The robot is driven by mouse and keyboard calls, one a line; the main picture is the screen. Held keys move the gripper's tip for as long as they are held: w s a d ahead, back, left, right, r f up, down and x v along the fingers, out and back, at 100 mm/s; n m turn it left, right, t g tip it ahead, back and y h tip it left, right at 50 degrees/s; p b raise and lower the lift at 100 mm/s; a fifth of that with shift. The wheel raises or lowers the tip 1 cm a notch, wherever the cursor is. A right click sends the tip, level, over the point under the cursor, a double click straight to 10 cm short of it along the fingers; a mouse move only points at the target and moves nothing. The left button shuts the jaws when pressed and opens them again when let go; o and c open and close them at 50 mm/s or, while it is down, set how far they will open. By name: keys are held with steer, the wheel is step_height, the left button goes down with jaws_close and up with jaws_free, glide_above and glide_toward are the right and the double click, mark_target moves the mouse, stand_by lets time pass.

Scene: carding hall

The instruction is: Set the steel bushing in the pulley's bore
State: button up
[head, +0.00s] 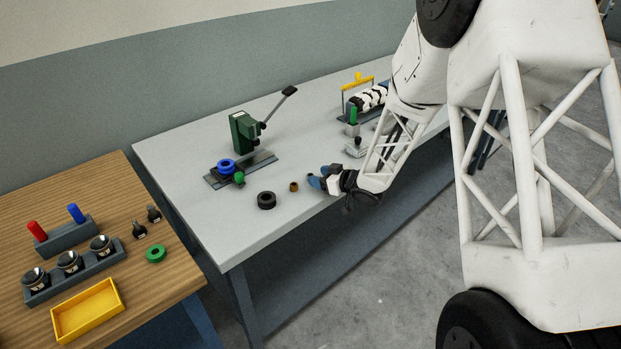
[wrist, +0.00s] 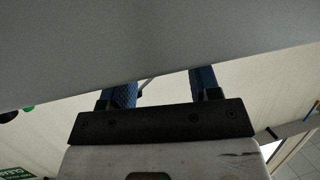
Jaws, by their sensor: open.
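A blue ring (head: 227,166), perhaps the pulley, lies on the dark base of a green press (head: 243,132) on the grey table. A black ring (head: 266,200) lies nearer the table's front edge; I cannot tell which ring is the pulley. A small brown-bronze bushing (head: 293,186) stands to its right. I cannot make out a steel bushing for sure; a small grey piece (head: 355,147) stands behind my gripper. My gripper (head: 317,181) is open with blue fingers, low by the front edge, just right of the bronze bushing.
A green knobbed part (head: 239,178) sits at the press base. A yellow-handled fixture (head: 358,82) and a green-topped part (head: 352,116) stand further back. The wooden table (head: 130,190) at left holds a yellow tray (head: 88,311), cups and a green ring (head: 155,254).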

steer(key=shift+x, duration=1.35)
jaws_close()
steer(key=shift+r, duration=1.75)
steer(key=s+d+r, duration=0.1)
steer(key=s+d, duration=0.3)
steer(key=s, duration=1.1)
steer(key=shift+s+d+r, duration=0.15)
steer(key=shift+s+r, duration=0.05)
steer(key=shift+s, duration=0.05)
steer(key=shift+w, duration=0.1)
